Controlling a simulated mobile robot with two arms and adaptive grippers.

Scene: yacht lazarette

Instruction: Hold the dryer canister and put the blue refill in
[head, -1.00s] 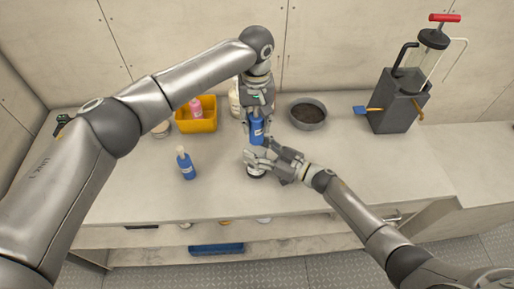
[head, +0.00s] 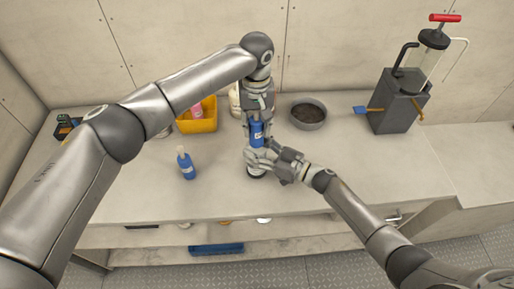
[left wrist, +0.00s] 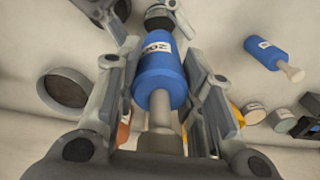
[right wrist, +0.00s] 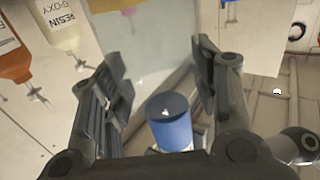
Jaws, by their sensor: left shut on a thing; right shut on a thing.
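My left gripper (head: 256,117) is shut on the blue refill (head: 257,133), which hangs upright over the counter. In the left wrist view the refill (left wrist: 160,80) sits between the fingers, its grey neck towards the palm. My right gripper (head: 263,158) is shut around the dryer canister (head: 257,174), directly below the refill. The fingers hide most of the canister. In the right wrist view the refill's dark end (right wrist: 168,106) faces the pale see-through canister (right wrist: 166,50). I cannot tell whether that end is inside the mouth.
A second blue bottle (head: 186,165) stands on the counter to the left. A yellow bin (head: 197,122) with a pink bottle, a grey bowl (head: 308,114) and a dark pump unit (head: 397,101) stand behind. The counter right of the canister is clear.

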